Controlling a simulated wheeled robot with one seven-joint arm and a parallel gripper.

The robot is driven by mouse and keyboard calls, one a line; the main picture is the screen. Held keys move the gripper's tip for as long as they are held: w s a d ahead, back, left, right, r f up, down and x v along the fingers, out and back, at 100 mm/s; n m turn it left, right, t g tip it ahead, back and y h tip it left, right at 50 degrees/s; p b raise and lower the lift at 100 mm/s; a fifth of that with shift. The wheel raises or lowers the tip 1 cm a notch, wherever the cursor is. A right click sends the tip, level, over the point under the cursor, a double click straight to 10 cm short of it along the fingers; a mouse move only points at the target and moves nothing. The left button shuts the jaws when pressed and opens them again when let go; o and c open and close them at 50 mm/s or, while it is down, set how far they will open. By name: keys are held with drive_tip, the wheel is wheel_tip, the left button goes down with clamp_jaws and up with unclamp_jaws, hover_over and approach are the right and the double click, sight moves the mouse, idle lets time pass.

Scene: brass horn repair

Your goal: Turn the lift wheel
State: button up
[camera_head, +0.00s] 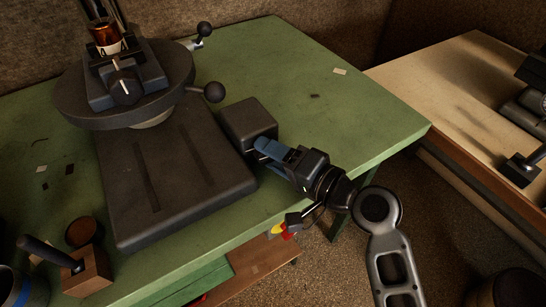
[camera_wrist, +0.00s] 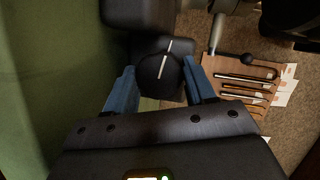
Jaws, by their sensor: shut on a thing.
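The lift wheel (camera_wrist: 160,77) is a dark round knob with a white line across it, seen in the wrist view between my blue fingers. My gripper (camera_wrist: 160,90) is shut on it, one finger on each side. In the head view my gripper (camera_head: 262,148) reaches in from the right to the dark block (camera_head: 247,120) at the side of the machine base (camera_head: 170,180). The wheel itself is hidden there by the gripper. The white line on the wheel is tilted slightly from upright in the wrist view.
A round turntable (camera_head: 75,112) with ball-ended handles (camera_head: 214,92) stands above the base on the green bench (camera_head: 330,125). A wooden block with a dark handle (camera_head: 92,274) is at the front left. A brown tool holder (camera_wrist: 240,70) with several tools lies below right in the wrist view.

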drive_tip(key=shift+d+f+m+y+b, duration=0.15)
drive_tip(key=shift+m+y+b, duration=0.3)
drive_tip(key=shift+m, duration=0.55)
drive_tip(key=o, duration=1)
drive_tip(key=shift+o, duration=0.2)
